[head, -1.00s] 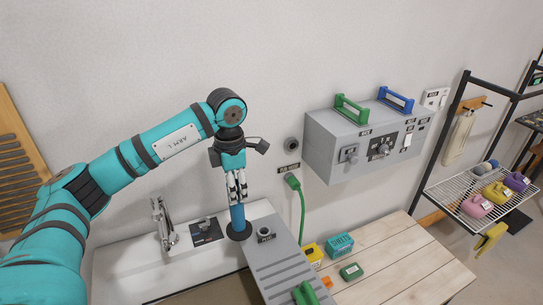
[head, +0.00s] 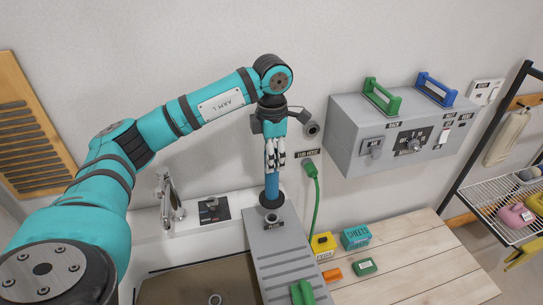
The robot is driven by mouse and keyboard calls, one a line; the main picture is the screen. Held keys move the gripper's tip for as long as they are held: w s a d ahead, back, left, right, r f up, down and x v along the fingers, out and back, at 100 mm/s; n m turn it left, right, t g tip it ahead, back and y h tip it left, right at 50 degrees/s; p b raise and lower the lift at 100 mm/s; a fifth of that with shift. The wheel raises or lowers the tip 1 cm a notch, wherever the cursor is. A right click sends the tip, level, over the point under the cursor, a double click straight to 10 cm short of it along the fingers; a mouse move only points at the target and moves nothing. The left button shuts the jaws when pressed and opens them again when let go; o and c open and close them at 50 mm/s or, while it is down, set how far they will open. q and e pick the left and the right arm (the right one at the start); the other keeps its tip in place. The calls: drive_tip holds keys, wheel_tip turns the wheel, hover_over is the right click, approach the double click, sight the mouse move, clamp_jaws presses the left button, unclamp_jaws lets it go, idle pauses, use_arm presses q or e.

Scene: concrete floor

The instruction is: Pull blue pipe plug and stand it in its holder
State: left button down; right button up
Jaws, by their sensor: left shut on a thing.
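The blue pipe plug (head: 271,185) is upright, with a blue shaft and a dark round flange at its lower end. My left gripper (head: 272,165) points down and is shut on the top of its shaft. The holder (head: 272,219), a small dark ring with a label, is on the back end of the grey ribbed board (head: 285,265). The plug's flange appears just above or behind the holder; I cannot tell whether they touch. My right gripper is not in view.
The white sink (head: 150,240) with a tap (head: 168,200) is on the left. A green hose (head: 316,205) hangs from the wall behind the board. Yellow (head: 323,244), teal (head: 356,237) and green (head: 365,267) items lie on the wooden bench. A grey control box (head: 350,130) juts from the wall.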

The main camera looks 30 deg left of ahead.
sight(272, 174)
use_arm(q)
wheel_tip(272, 174, down, 5)
drive_tip(key=b, duration=0.3)
drive_tip(key=shift+r, duration=0.15)
drive_tip(key=shift+f+b, duration=0.25)
drive_tip(key=shift+b, duration=0.05)
drive_tip(key=shift+f, duration=0.15)
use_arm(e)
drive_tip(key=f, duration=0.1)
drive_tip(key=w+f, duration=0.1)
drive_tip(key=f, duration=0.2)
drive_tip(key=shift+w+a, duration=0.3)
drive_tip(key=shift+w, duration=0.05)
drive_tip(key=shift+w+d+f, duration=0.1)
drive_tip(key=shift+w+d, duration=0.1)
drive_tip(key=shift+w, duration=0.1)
use_arm(q)
drive_tip(key=shift+f+b, duration=0.2)
drive_tip(key=shift+b, duration=0.25)
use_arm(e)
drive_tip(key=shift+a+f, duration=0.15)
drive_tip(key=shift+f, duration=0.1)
